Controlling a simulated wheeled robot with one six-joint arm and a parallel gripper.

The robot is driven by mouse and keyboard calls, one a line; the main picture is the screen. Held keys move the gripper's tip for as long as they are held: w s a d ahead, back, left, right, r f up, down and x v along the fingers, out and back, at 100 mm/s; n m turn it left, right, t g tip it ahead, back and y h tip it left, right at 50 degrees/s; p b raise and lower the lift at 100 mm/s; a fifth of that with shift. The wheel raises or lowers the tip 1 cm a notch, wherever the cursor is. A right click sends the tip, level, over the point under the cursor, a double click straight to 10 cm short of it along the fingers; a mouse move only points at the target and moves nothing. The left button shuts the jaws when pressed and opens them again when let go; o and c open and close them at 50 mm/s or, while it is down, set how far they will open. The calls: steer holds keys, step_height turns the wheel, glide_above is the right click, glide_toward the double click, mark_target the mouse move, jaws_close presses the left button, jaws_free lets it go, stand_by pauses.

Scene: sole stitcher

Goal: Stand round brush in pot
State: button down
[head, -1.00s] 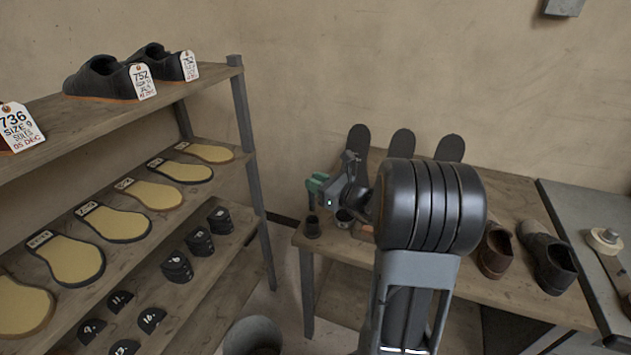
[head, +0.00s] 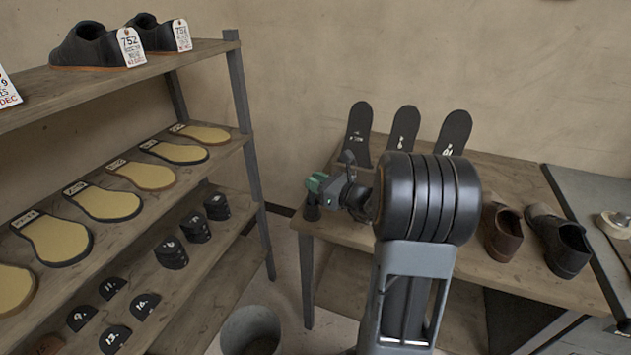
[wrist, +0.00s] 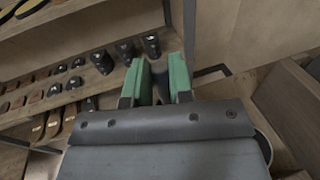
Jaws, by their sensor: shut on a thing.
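My gripper (head: 316,184) has green fingers and is at the left end of the wooden bench, just above a small dark pot (head: 312,213). In the wrist view, the green fingers (wrist: 161,80) are close together, with a narrow dull brown thing (wrist: 160,68) between them. I take this to be the round brush, but it is mostly hidden by the fingers. In the head view I cannot make out the brush. I cannot tell whether its lower end is inside the pot or above it.
Three dark soles (head: 404,130) stand upright behind the gripper. A shelf rack (head: 252,160) stands to the left, with a grey bin (head: 251,326) on the floor.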

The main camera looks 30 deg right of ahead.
steer(key=c, duration=0.9)
jaws_free()
steer(key=shift+s+d, duration=0.1)
steer(key=v, duration=1.3)
steer(key=shift+s+d+r, duration=0.1)
steer(key=shift+s+d, duration=0.05)
steer(key=shift+s, duration=0.1)
